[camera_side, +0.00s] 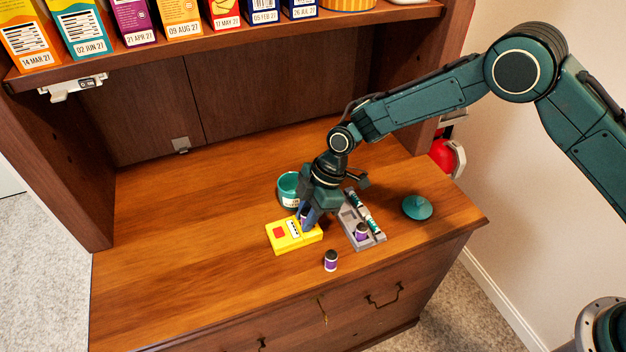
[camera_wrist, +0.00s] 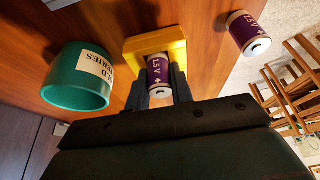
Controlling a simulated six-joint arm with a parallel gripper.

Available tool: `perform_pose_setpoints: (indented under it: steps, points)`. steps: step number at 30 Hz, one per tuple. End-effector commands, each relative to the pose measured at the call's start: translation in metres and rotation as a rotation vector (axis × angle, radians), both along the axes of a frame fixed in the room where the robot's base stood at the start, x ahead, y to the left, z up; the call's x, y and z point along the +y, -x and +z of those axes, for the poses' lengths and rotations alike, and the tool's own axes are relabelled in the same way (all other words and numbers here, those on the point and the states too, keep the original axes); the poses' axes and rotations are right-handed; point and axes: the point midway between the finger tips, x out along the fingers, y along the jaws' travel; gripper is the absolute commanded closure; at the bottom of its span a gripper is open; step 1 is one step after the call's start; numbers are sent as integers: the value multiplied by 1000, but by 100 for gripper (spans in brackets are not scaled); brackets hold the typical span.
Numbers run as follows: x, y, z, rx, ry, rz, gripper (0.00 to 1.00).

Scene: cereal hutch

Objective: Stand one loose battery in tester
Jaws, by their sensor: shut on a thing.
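The yellow tester (camera_side: 281,243) lies on the wooden counter, with a red patch and a white panel on top. My gripper (camera_side: 304,218) is at the tester's far right part, pointing down. In the wrist view, its fingers are shut on a purple 1.5V battery (camera_wrist: 157,72). That battery is roughly upright, its far end at the yellow tester (camera_wrist: 135,46); I cannot tell whether it is seated. Another purple battery (camera_side: 331,260) stands loose on the counter right of the tester, also seen in the wrist view (camera_wrist: 249,36).
A teal tub (camera_side: 287,184) stands close behind the gripper. A teal lid (camera_side: 417,207) lies farther right. The counter's left half is clear. A shelf of cereal boxes hangs above.

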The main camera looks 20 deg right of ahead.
Motion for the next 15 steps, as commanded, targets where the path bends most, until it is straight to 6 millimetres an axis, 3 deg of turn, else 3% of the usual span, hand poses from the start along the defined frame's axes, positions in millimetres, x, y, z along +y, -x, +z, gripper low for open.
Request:
perform_pose_setpoints:
  steps: [14, 15]
  points:
    - [0, 0, 0, 0, 1, -1, 100]
    - [0, 0, 1, 0, 1, -1, 70]
